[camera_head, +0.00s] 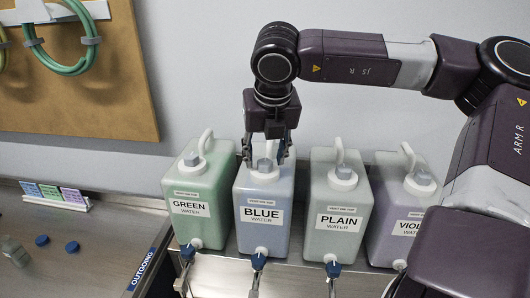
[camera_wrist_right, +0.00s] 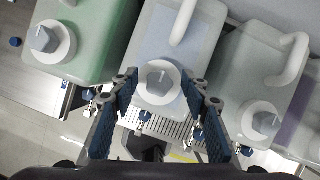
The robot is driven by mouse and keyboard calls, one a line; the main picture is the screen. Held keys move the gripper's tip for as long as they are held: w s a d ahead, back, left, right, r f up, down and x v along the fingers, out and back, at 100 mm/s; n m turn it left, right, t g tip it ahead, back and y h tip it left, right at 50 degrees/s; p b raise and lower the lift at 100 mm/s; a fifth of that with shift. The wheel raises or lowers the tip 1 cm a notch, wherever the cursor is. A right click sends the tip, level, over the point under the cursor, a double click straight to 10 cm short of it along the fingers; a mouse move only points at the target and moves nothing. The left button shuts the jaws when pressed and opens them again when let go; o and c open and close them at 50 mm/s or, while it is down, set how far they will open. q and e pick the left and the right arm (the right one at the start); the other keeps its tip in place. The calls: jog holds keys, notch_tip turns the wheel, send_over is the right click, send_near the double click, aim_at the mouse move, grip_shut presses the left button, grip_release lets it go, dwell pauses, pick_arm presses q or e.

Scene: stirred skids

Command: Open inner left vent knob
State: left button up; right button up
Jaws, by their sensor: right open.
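The blue water jug (camera_head: 263,235) stands second from the left in a row of jugs. On its top is a white cap with a grey vent knob (camera_head: 264,165); the knob also shows in the right wrist view (camera_wrist_right: 157,82). My right gripper (camera_head: 266,158) points down over this cap. In the right wrist view its open fingers (camera_wrist_right: 160,105) stand left and right of the cap, with a gap on both sides. It holds nothing. My left gripper is not in view.
The green jug (camera_head: 192,228) stands to the left, the plain jug (camera_head: 336,235) and the violet jug (camera_head: 397,225) to the right, close together. White handles rise beside the caps. Blue-handled taps (camera_head: 258,262) stick out in front. The steel counter (camera_head: 95,235) at left has much free room.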

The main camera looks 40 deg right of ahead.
jog(key=shift+f, duration=0.2)
jog(key=shift+r, duration=0.1)
jog(key=shift+c, duration=0.4)
grip_shut()
